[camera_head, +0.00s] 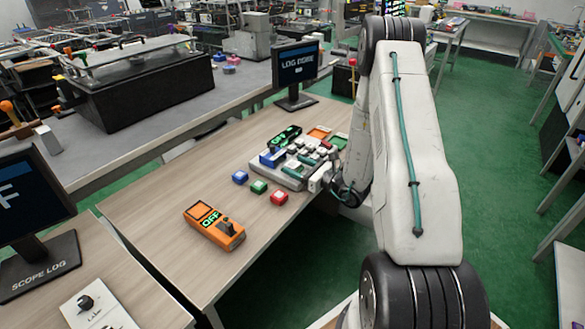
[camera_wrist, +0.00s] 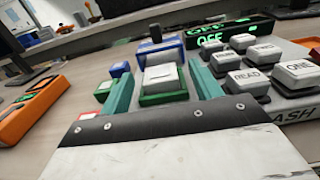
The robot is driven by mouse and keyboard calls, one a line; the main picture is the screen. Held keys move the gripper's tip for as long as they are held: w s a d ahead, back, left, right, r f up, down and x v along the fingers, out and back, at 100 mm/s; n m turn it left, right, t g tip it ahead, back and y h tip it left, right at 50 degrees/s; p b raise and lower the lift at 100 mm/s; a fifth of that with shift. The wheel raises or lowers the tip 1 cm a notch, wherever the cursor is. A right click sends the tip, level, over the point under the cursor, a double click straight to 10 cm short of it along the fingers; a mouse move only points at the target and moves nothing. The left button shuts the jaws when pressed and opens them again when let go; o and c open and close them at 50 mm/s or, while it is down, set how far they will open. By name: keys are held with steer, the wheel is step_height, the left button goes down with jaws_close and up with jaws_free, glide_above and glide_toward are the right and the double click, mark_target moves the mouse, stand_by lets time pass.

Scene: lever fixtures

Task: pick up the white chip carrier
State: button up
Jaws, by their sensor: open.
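The white chip carrier appears to be the pale, flat-topped piece (camera_wrist: 161,76) in the wrist view. My gripper (camera_wrist: 162,84) is open, with one teal finger on each side of the green block and the white piece. Whether the fingers touch either is unclear. In the head view my gripper (camera_head: 297,169) reaches over the front of the keyed fixture (camera_head: 290,183), and the arm's end partly hides that area. I cannot pick out the white piece there.
Several pale keys (camera_wrist: 298,71) stand close to the right finger. A black display with green letters (camera_wrist: 228,33) lies behind. Blue (camera_head: 240,177), green (camera_head: 259,187) and red (camera_head: 279,198) blocks lie left of the fixture. An orange lever box (camera_head: 215,228) is nearer; bare table lies between.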

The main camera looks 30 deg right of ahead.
steer(key=c, duration=1.3)
steer(key=shift+r, duration=0.15)
steer(key=shift+r, duration=0.65)
step_height(320, 180, up, 2)
steer(key=shift+r, duration=0.1)
steer(key=s+d, duration=0.1)
steer(key=d, duration=0.4)
steer(key=s+d, duration=0.1)
steer(key=d, duration=0.4)
steer(key=s+d+r, duration=0.1)
steer(key=d, duration=0.4)
steer(key=shift+s+d+r, duration=0.1)
steer(key=shift+s+d, duration=0.15)
steer(key=shift+d, duration=0.1)
